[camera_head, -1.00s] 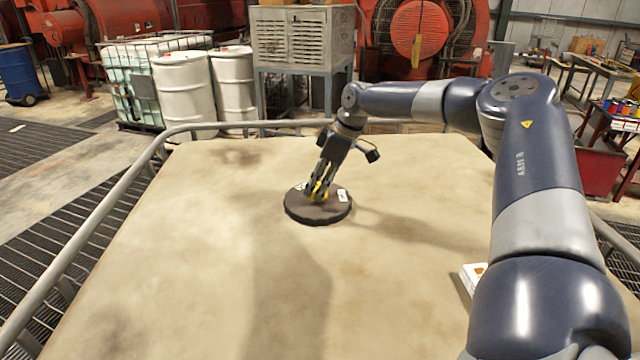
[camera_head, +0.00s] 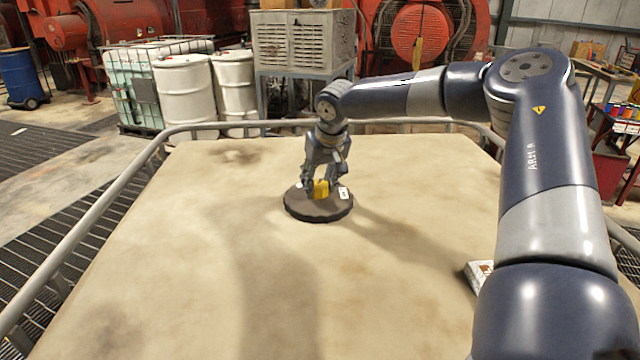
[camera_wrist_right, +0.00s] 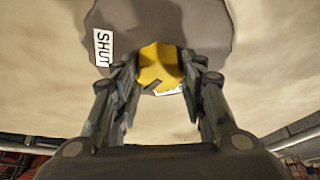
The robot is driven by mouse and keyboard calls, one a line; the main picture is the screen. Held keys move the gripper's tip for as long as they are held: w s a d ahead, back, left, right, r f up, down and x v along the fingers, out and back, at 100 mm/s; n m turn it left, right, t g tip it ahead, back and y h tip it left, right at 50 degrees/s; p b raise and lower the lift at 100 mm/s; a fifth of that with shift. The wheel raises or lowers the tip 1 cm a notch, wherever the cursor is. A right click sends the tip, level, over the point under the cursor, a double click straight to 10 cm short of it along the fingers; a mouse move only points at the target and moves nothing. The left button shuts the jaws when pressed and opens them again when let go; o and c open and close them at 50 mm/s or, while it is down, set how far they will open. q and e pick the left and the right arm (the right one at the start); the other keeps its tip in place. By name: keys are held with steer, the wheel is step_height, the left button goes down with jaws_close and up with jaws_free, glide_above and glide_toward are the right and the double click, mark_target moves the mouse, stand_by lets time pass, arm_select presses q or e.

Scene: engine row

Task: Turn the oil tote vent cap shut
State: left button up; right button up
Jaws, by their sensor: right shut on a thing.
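The yellow vent cap (camera_head: 321,188) sits on a dark round lid (camera_head: 318,211) on the broad beige top of the tote (camera_head: 400,270). My right gripper (camera_head: 321,186) is shut on the cap from above, with a finger on each side. In the right wrist view the cap (camera_wrist_right: 158,64) lies between the fingertips of the gripper (camera_wrist_right: 160,72). A white label (camera_wrist_right: 103,48) reading SHUT is on the lid left of the cap. A second label (camera_wrist_right: 170,91) is mostly hidden at the cap's near edge, next to a dark mark on the cap. My left gripper is out of view.
A grey rail (camera_head: 85,235) runs around the tote top. A small white box (camera_head: 477,273) lies on the right, partly behind my right arm. White drums (camera_head: 185,92) and a caged container (camera_head: 130,85) stand beyond the rail. Most of the top is clear.

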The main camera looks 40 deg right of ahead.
steer(key=m+h+b, duration=0.1)
steer(key=m, duration=0.2)
steer(key=m+g+h, duration=0.1)
steer(key=m, duration=0.2)
steer(key=shift+w+a+b, duration=0.1)
steer(key=shift+w+b, duration=0.05)
steer(key=shift+b, duration=0.2)
steer(key=m, duration=0.2)
steer(key=m+g, duration=0.1)
steer(key=shift+w+a+m+g+h, duration=0.1)
steer(key=shift+m+g+h, duration=0.2)
steer(key=shift+m+h, duration=0.1)
steer(key=shift+m+g, duration=0.6)
steer(key=shift+m, duration=0.9)
steer(key=o, duration=1.1)
steer(key=shift+c, duration=0.2)
steer(key=v, duration=1.2)
